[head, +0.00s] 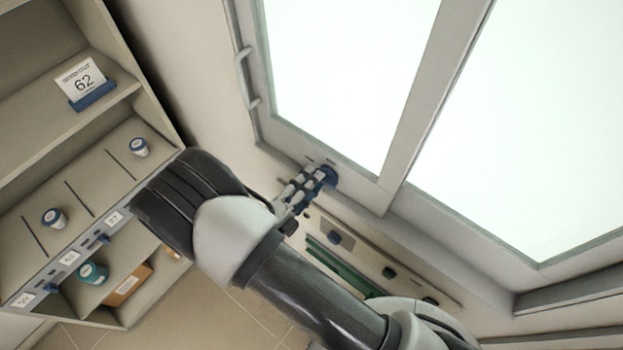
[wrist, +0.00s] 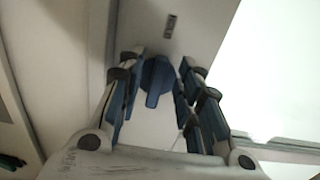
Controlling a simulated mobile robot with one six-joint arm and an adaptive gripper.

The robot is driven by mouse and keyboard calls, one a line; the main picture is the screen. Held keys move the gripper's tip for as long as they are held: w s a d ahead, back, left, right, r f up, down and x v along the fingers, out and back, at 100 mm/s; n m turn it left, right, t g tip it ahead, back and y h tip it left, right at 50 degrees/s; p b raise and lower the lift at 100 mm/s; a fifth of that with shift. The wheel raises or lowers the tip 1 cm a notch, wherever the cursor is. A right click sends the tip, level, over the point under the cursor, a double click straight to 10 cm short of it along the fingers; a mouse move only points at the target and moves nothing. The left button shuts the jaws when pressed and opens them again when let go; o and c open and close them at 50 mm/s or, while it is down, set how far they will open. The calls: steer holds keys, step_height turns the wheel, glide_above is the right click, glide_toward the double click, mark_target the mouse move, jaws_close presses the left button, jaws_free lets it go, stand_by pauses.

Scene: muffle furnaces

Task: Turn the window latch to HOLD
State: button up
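The window latch is a blue knob with a short lever (wrist: 157,80) on the pale window frame. In the wrist view its lever points down toward my gripper. A small dark label (wrist: 170,26) sits above it, too blurred to read. The latch also shows in the head view (head: 329,175) at the window's lower corner, partly hidden by my fingers. My gripper (wrist: 157,92) is open, with its fingers on either side of the latch. I cannot tell whether they touch it. In the head view my gripper (head: 308,184) reaches up to the latch.
A window handle (head: 243,75) is on the frame at upper left. A rail with several dark knobs (head: 335,237) and a green strip runs below the window.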

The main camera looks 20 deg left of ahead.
steer(key=v, duration=1.1)
